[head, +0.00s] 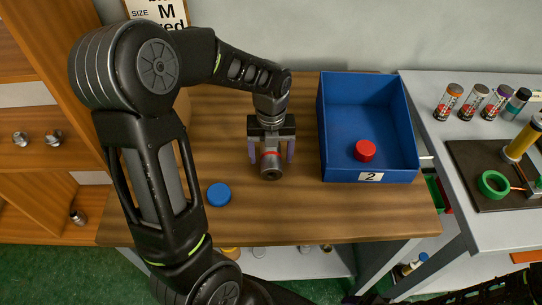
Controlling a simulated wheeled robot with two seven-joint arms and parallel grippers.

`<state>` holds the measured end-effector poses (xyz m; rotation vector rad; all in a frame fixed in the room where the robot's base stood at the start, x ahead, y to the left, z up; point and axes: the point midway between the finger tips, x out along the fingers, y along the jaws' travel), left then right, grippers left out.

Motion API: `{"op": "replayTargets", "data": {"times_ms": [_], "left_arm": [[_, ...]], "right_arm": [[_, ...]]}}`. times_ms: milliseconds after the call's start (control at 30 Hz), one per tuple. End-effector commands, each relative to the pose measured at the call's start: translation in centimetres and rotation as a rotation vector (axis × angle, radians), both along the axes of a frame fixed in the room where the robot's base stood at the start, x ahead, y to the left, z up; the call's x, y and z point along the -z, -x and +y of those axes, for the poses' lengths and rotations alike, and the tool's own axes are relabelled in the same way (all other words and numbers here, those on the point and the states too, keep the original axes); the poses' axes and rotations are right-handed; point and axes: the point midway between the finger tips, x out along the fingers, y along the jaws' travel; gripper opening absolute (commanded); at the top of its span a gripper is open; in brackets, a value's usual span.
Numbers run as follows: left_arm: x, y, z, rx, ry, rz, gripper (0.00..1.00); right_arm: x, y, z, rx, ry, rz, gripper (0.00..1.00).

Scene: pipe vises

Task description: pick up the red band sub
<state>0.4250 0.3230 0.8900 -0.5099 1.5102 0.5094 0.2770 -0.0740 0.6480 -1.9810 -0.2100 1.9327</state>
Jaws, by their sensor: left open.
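The red band sub (271,171), a short grey metal cylinder with a red band, stands on the wooden table below my left gripper. My left gripper (271,152) reaches down over it from above. Its two fingers are open, one on each side of the sub, with a visible gap to it. My right gripper is not in view; only dark parts of an arm show at the bottom right.
A blue bin (345,125) labelled 2, holding a red cap (365,151), stands right of the gripper. A blue cap (218,194) lies left of the sub. A grey bench (440,90) at right holds several banded cylinders and a green ring (493,184). The table front is clear.

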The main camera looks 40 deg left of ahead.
Motion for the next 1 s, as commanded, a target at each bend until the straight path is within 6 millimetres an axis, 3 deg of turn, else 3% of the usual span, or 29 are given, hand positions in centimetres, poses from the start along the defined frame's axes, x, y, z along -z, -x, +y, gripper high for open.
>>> {"op": "replayTargets", "data": {"times_ms": [67, 1000], "left_arm": [[-0.02, -0.01, 0.01, 0.0, 0.0, 0.0, 0.74], [-0.01, -0.01, -0.01, 0.0, 0.0, 0.0, 0.0]], "right_arm": [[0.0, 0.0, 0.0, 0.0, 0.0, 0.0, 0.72], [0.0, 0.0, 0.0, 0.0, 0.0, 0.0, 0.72]]}}
